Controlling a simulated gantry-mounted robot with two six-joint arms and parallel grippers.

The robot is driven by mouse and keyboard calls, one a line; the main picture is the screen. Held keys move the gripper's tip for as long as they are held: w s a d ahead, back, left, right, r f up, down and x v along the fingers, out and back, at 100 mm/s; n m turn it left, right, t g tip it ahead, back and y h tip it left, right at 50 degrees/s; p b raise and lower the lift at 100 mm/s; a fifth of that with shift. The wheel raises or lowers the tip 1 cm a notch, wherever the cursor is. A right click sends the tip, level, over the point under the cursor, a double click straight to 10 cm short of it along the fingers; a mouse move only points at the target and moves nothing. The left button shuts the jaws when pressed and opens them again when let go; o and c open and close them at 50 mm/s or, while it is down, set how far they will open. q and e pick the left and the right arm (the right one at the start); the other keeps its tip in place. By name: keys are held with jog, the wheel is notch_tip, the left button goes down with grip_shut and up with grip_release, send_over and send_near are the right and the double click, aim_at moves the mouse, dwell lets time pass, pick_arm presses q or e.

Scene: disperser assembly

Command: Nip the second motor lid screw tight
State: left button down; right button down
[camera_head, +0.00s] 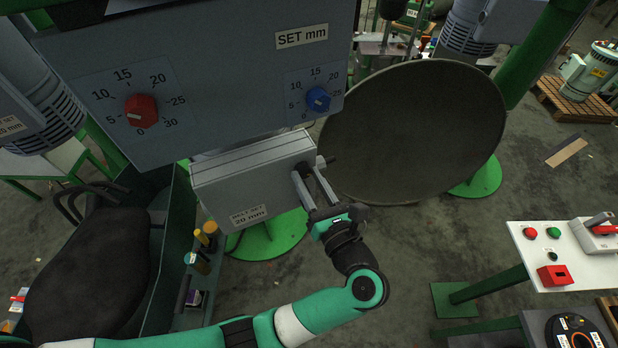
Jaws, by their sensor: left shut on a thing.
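The grey box with the label "BELT SET 20 mm" (245,184), which looks like the motor lid, hangs below the large grey panel housing. A small dark stub (326,160), likely a lid screw, sticks out at the box's right end. My left gripper (303,169) is at that right end, its two grey fingers reaching up along the box's end face. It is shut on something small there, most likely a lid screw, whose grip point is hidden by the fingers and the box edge. I cannot tell how far the screw is in. My right gripper is not in view.
A red dial (141,109) and a blue dial (318,98) sit on the housing above. A large dark round disc (425,130) stands close to the right. A white control table (567,272) with buttons is at the right. A black seat (85,270) is at the left.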

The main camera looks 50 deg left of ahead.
pick_arm(q)
jog(key=m, duration=0.3)
jog(key=shift+r+p, duration=0.1)
jog(key=shift+p, duration=0.2)
jog(key=m+p, duration=0.1)
jog(key=m, duration=0.1)
jog(key=shift+m, duration=0.3)
jog(key=m+p, duration=0.3)
jog(key=m, duration=0.2)
jog(key=shift+r+m, duration=0.1)
jog(key=shift+m, duration=0.2)
jog(key=m+p, duration=0.4)
jog(key=m, duration=0.2)
jog(key=m+p, duration=0.2)
jog(key=m, duration=0.1)
jog(key=shift+m, duration=0.3)
jog(key=shift+m+p, duration=0.55)
jog(key=shift+m, duration=0.55)
jog(key=shift+f, duration=0.2)
jog(key=shift+c, duration=2.4)
grip_release()
